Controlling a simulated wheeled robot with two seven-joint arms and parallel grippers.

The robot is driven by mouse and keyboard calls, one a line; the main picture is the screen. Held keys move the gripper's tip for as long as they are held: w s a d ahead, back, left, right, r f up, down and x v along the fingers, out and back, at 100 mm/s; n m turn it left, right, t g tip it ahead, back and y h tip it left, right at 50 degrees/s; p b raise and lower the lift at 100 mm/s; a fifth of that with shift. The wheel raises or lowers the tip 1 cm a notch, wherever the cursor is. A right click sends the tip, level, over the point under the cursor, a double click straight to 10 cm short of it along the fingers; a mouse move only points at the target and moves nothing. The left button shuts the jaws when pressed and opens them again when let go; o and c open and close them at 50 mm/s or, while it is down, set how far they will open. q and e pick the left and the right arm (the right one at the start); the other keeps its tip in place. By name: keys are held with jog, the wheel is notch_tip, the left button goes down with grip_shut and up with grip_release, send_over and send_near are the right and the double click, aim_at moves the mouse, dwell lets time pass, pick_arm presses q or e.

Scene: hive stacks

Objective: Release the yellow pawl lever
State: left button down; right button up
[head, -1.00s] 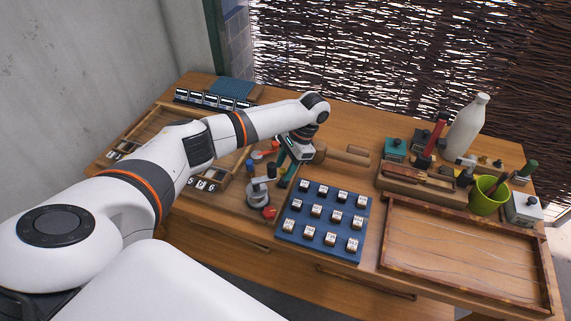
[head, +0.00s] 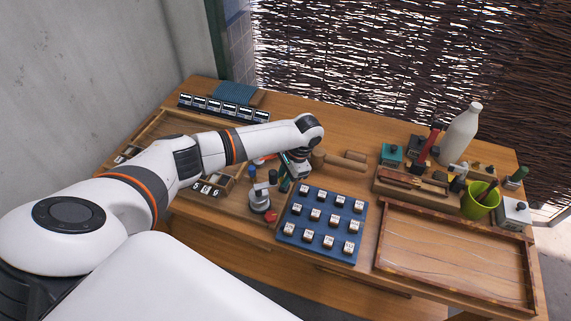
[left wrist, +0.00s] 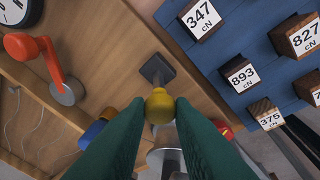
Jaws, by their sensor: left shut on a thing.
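The yellow knob of the pawl lever (left wrist: 159,106) is between the green fingertips of my left gripper (left wrist: 158,110) in the left wrist view. The fingers are closed on its two sides. A dark square piece (left wrist: 157,70) lies just beyond the knob. In the head view my left gripper (head: 286,184) points down at the bench between the round metal device (head: 260,199) and the blue board. The yellow lever is hidden there by the gripper and arm. My right gripper does not show.
The blue board (head: 291,239) with several weight blocks stands close to the right of the gripper. A red-orange lever (left wrist: 55,65) is nearby on the left in the wrist view. A wooden tray (head: 455,250) and a white bottle (head: 461,135) are farther right.

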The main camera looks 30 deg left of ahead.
pick_arm(q)
jog(key=shift+s+d+r+t+p, duration=0.1)
jog(key=shift+s+r+t+p, duration=0.1)
jog(key=shift+s+t+p, duration=0.65)
jog(key=shift+w+d+f+p, duration=0.1)
jog(key=shift+w+f+p, duration=0.1)
jog(key=shift+f+p, duration=0.25)
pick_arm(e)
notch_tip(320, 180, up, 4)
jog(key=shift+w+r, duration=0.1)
pick_arm(q)
jog(key=shift+r, duration=0.1)
jog(key=c, duration=1.3)
grip_release()
jog(key=shift+o, duration=0.2)
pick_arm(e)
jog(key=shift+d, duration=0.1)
pick_arm(q)
jog(key=b+v, duration=0.1)
jog(key=v, duration=1.1)
jog(key=shift+d, duration=0.25)
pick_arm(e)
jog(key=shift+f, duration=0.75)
pick_arm(q)
jog(key=shift+s, duration=0.15)
